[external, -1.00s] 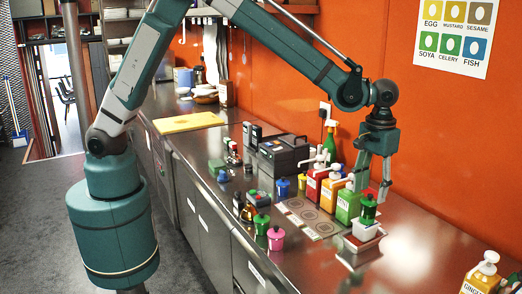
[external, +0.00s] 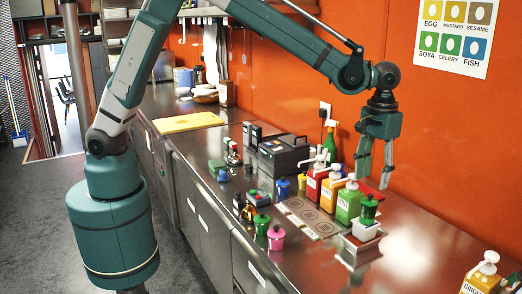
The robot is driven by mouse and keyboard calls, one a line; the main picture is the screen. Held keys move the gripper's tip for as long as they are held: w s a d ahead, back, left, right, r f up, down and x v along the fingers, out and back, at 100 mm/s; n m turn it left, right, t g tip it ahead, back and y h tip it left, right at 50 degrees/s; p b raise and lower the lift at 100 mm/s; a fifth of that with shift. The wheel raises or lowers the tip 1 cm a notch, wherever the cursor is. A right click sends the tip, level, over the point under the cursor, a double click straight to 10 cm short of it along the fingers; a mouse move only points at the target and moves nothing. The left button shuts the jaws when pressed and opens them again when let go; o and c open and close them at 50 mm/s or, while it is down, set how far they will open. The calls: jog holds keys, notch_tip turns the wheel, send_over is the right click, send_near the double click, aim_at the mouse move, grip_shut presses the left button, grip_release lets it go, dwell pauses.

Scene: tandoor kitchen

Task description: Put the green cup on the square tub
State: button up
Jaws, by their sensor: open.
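A green cup with a lid-like knob (external: 368,211) stands upright on the small white square tub (external: 365,231), near the right end of the row of bottles. My gripper (external: 375,183) is open, with its fingers pointing down just above the cup. The fingers appear clear of the cup's body, though the left finger comes near its top. The tub rests on a pale base on the steel counter.
Yellow, red and green pump bottles (external: 348,204) stand close on the left of the cup. A mat with rings (external: 311,218) lies in front of them. A pink cup (external: 276,238) and another green cup (external: 261,224) stand near the counter edge.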

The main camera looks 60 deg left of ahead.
jog(key=s+a+r+t, duration=0.1)
jog(key=s+a+r, duration=0.3)
jog(key=a, duration=0.6)
jog(key=s+a+r+t+h, duration=0.1)
jog(key=s+a+r, duration=0.1)
jog(key=a+r, duration=0.6)
jog(key=s+a+r+t, duration=0.1)
jog(key=s+a+r, duration=0.2)
jog(key=a, duration=0.9)
jog(key=s+a+f+t, duration=0.1)
jog(key=s+a+t, duration=0.1)
jog(key=s+a, duration=0.8)
jog(key=s+a+f+t+y, duration=0.1)
jog(key=s+a+t, duration=0.1)
jog(key=s+a, duration=0.7)
jog(key=shift+s+a+f, duration=0.35)
jog(key=shift+s+a, duration=0.05)
jog(key=shift+a, duration=0.6)
